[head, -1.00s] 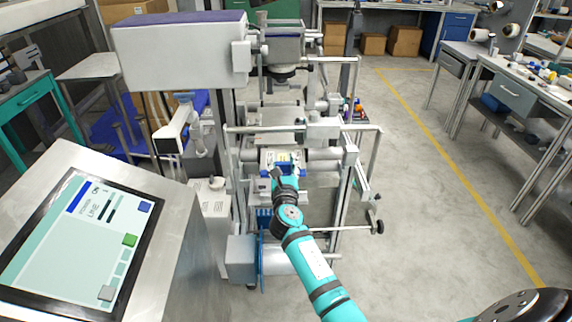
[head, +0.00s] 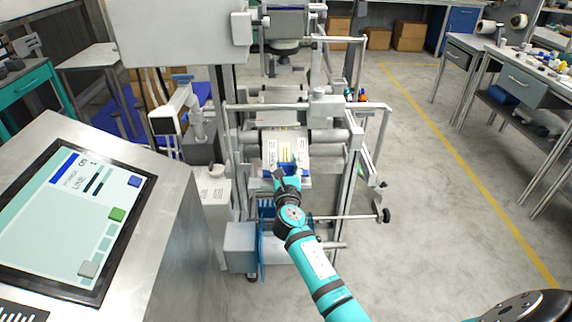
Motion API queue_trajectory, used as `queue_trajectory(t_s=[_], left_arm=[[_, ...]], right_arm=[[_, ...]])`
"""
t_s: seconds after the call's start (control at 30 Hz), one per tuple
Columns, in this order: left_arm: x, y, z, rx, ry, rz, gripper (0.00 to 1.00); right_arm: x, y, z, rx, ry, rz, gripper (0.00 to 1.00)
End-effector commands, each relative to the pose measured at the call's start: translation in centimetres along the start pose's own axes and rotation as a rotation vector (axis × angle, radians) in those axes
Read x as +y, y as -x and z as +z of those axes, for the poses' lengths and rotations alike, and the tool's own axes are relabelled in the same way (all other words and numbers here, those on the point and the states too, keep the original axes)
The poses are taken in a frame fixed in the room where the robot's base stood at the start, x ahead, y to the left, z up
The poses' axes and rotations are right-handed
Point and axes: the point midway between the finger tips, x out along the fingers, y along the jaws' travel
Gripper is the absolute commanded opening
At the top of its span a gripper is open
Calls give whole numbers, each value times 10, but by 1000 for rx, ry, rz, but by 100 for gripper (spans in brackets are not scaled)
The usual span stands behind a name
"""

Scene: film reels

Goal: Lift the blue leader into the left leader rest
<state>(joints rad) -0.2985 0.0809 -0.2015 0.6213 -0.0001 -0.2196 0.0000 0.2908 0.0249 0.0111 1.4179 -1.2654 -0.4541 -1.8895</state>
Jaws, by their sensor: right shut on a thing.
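My right gripper (head: 287,174) is at the front of the grey film machine, in the middle of the head view. It is shut on a small blue piece (head: 289,167), which looks like the blue leader. The fingers and wrist hide much of it. I cannot make out the left leader rest. My left gripper is not in view.
A touch-screen console (head: 165,165) stands at the near left. A grey roller frame (head: 372,150) and a rod with a black knob (head: 384,215) are right of my gripper. A blue reel (head: 264,240) sits low on the machine. The floor to the right is open.

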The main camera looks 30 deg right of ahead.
Motion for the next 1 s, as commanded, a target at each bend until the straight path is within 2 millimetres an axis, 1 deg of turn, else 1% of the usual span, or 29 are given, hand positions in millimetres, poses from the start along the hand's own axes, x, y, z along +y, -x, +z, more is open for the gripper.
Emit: queue_trajectory(t_s=[0.83, 1.0], left_arm=[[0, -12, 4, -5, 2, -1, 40], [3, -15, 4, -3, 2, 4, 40]], right_arm=[[0, 0, -15, 0, 1, 0, 2], [0, 0, -18, 0, 0, -1, 2]])
